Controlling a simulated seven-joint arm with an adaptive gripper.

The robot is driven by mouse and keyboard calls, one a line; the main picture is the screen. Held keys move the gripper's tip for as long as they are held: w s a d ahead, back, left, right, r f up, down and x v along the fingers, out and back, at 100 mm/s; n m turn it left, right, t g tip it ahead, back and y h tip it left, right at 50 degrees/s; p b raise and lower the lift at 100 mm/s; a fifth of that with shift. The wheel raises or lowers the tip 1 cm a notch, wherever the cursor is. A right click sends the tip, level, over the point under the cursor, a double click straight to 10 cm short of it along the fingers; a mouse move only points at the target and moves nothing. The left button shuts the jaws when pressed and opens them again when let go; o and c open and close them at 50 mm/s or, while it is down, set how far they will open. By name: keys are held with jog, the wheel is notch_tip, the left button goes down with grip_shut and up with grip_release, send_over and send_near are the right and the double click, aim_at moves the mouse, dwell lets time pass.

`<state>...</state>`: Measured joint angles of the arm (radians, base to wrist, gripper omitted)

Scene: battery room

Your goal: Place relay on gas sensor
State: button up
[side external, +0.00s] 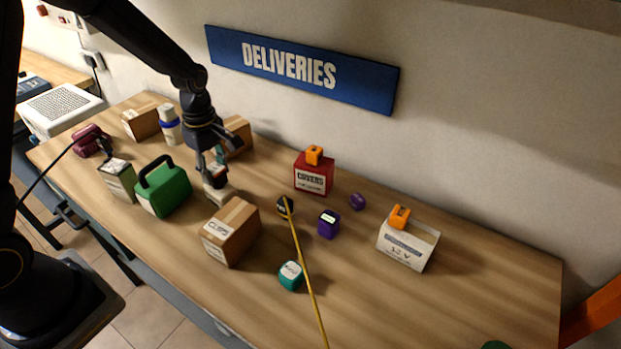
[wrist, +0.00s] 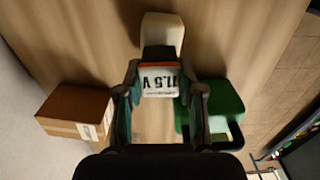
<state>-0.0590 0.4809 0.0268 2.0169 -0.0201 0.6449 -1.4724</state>
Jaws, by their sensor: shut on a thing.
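My gripper (side external: 214,170) points down over the back left part of the table. A cream rounded block, which I take for the gas sensor (wrist: 162,29), shows just beyond the held block. In the side view the cream block (side external: 216,194) is on the table right below my fingers. I cannot tell whether the two blocks touch. My fingers hide most of the relay there.
A green case (side external: 163,190) stands close on the left, and a cardboard box (side external: 232,232) in front. Another cardboard box (side external: 238,135) is behind my gripper. A red box (side external: 314,177) and a tape measure (side external: 285,206) lie to the right.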

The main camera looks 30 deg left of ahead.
aim_at(214, 168)
jog(key=o, duration=1.2)
jog(key=shift+f, duration=0.15)
notch_tip(214, 168, up, 12)
jog(key=shift+s+d+r+m+t, duration=0.5)
jog(key=shift+s+r+m+t, duration=0.7)
jog(key=shift+s+m, duration=1.75)
jog(key=shift+s+d+r+m+t, duration=0.6)
jog(key=shift+s+r+m, duration=1.05)
jog(key=shift+s+m, duration=1.3)
jog(key=shift+s+d+r+m+t, duration=0.4)
jog(key=shift+s+r+m+t, duration=0.85)
jog(key=shift+s+m, duration=1.7)
jog(key=shift+w+r+g, duration=0.2)
jog(key=shift+g, duration=0.05)
